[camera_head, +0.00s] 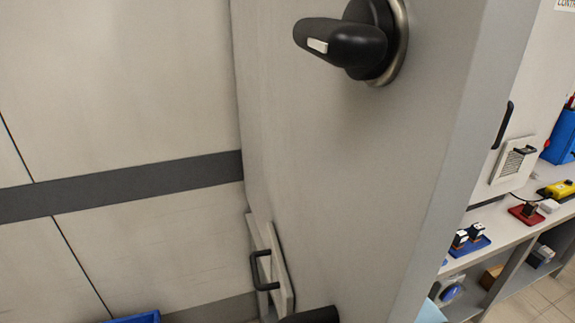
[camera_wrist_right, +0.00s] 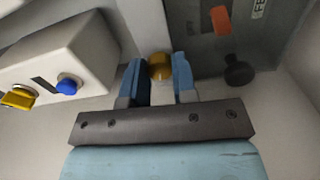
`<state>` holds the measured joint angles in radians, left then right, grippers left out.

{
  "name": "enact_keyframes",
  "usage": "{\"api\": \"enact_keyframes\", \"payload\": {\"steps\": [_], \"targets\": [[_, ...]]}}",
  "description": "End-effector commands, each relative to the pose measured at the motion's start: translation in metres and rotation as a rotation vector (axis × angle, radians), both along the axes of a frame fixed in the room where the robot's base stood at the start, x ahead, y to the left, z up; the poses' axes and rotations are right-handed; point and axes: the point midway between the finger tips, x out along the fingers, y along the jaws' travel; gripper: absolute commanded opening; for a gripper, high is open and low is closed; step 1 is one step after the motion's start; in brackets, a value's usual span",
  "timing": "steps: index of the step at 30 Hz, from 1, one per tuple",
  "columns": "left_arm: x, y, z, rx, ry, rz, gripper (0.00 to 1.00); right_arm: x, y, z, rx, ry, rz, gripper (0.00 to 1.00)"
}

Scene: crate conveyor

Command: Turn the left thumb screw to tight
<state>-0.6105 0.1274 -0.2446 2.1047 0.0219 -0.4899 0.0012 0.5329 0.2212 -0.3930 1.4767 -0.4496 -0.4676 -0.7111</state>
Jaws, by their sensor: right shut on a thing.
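A brass-coloured thumb screw (camera_wrist_right: 160,66) shows in the right wrist view, between the two blue fingertips of my right gripper (camera_wrist_right: 161,78). The gripper is shut on it, and the fingers hide its sides. The screw sits at the end of a pale upright strip; its turn mark, if any, cannot be seen. I cannot tell from this close view whether it is the left one. The screw is not in the head view. My left gripper is in neither view.
A dark round knob (camera_wrist_right: 238,72) and an orange part (camera_wrist_right: 220,20) are on the right. A grey panel (camera_head: 350,150) with a black handle (camera_head: 345,40) fills much of the head view.

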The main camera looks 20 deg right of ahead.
Motion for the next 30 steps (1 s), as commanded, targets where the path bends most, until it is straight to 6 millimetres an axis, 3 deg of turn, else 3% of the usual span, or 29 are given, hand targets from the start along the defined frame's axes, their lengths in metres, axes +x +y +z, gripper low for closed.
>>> {"api": "enact_keyframes", "payload": {"steps": [30], "targets": [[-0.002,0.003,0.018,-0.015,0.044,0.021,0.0,0.0,0.0,0.001,0.956,0.034,-0.002,0.02]]}}
